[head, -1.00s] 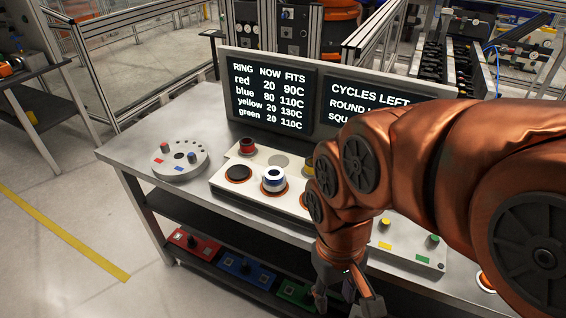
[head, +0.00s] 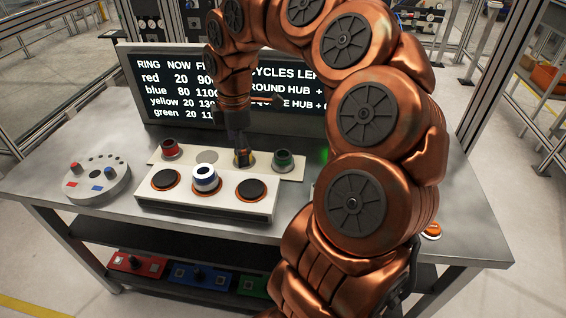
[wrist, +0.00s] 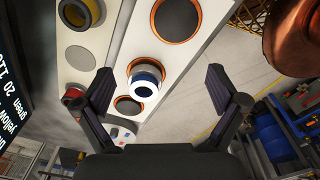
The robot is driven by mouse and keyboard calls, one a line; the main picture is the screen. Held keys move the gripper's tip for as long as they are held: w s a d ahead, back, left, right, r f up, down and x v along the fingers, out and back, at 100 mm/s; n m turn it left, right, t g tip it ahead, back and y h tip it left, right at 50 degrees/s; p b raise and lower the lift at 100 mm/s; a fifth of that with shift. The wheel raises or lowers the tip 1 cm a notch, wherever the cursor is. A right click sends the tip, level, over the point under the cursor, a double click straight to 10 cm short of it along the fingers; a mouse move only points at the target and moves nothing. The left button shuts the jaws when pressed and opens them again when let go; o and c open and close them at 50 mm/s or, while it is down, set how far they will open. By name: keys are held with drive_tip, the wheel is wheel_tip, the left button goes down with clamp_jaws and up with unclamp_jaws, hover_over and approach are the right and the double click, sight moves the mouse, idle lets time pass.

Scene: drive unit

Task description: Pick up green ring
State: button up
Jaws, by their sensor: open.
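The green ring (head: 283,158) stands at the right end of the back row on the white stand in the head view. My gripper (head: 243,157) appears just left of it, in front of or over the yellow ring's place. The fingers largely hide the yellow ring there; how high they are is hard to tell. In the wrist view my gripper (wrist: 158,90) is open with nothing between its spread fingers. The yellow-banded ring (wrist: 78,12) shows at the top edge of the wrist view. I cannot make out the green ring in that view.
The red ring (head: 171,149) stands at the row's left end. A white-and-blue ring (head: 206,178) sits on the middle front pad, between two dark pads. A round dial plate (head: 98,180) lies left. The display board (head: 160,90) stands close behind the stand.

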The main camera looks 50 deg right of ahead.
drive_tip(key=w+d+f+n, duration=0.1)
drive_tip(key=w+d+f, duration=0.15)
drive_tip(key=d, duration=0.55)
drive_tip(key=n, duration=0.1)
approach(283, 155)
drive_tip(key=a+f, duration=0.2)
drive_tip(key=shift+s+f, duration=0.2)
drive_tip(key=shift+f, duration=0.25)
drive_tip(key=shift+s+f, duration=0.25)
drive_tip(key=shift+f, duration=0.25)
drive_tip(key=shift+d+f+p, duration=0.15)
drive_tip(key=shift+f+p, duration=0.2)
drive_tip(key=shift+f, duration=0.95)
drive_tip(key=shift+d+f+p, duration=0.15)
drive_tip(key=shift+f+p, duration=0.15)
drive_tip(key=shift+f, duration=1.05)
drive_tip(key=c, duration=1.6)
drive_tip(key=shift+w+r, duration=0.1)
drive_tip(key=shift+r, duration=0.1)
wheel_tip(283, 155, up, 13)
